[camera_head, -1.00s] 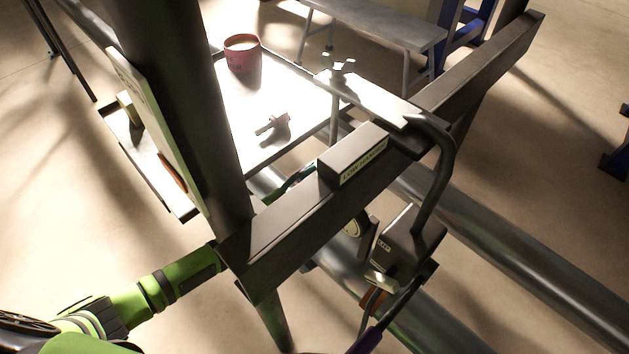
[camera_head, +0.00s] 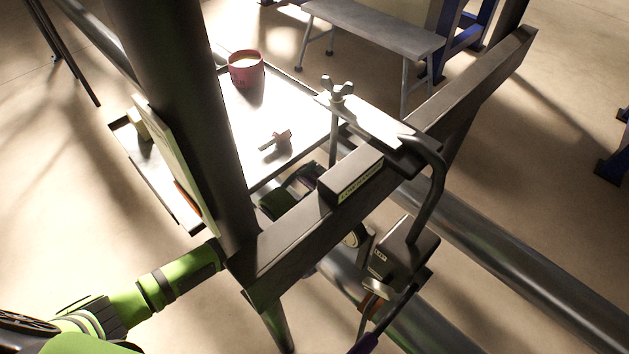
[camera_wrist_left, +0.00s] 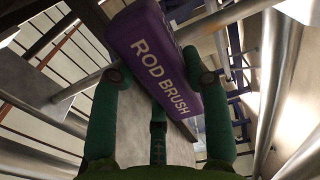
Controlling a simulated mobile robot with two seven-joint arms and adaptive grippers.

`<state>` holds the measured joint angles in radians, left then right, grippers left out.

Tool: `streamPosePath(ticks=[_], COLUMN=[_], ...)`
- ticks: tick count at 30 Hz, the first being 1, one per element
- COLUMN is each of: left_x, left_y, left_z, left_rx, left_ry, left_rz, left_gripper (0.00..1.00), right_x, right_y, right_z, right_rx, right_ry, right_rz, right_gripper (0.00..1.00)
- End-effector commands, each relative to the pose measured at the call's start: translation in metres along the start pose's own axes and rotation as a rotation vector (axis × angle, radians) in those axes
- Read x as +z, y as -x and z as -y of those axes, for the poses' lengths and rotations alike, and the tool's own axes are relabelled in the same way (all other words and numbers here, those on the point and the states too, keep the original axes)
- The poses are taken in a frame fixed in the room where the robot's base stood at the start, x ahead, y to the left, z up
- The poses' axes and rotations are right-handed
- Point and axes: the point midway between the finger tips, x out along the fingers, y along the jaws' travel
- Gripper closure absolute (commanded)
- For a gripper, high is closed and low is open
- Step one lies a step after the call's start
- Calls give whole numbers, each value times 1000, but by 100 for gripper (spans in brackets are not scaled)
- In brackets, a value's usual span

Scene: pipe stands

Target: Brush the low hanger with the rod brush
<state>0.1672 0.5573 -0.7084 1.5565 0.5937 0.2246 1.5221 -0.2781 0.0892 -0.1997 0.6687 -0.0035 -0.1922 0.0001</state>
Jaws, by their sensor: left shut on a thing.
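The low hanger's label block (camera_head: 352,176) sits on top of a dark beam (camera_head: 460,95) in the head view. My left arm (camera_head: 180,278) comes in from the left and passes behind the dark post. Part of my left gripper (camera_head: 282,202) shows beyond the beam, beside the label block, mostly hidden. In the left wrist view my left gripper (camera_wrist_left: 160,76) is shut on the purple rod brush (camera_wrist_left: 165,65), whose lettering faces the camera. The brush's working end cannot be made out. Whether it touches the hanger cannot be told. My right gripper is not in view.
A clamp (camera_head: 436,175) with a wing screw (camera_head: 338,90) grips the beam, and a grey box (camera_head: 405,250) hangs below it. A tray (camera_head: 262,150) behind holds a red mug (camera_head: 246,70) and a small valve-like part (camera_head: 276,140). Large pipes (camera_head: 510,250) run underneath.

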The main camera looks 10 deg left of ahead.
Motion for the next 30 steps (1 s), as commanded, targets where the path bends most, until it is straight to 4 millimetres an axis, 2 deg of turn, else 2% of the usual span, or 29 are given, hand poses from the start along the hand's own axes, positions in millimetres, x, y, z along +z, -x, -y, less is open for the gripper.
streamPosePath(ticks=[1,4,13,20,30], left_x=[0,0,0,0,0], left_y=[0,0,-1,-1,0], left_z=[-5,-2,22,27,51], left_rx=[2,1,0,0,-1], left_ry=[0,0,0,0,0], left_rz=[0,0,0,0,0], left_gripper=[100,100,100,100,100], right_x=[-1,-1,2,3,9], right_y=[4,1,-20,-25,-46], right_z=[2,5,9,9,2], right_rx=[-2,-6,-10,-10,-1], right_ry=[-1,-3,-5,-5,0], right_rz=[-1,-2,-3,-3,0], right_gripper=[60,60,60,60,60])
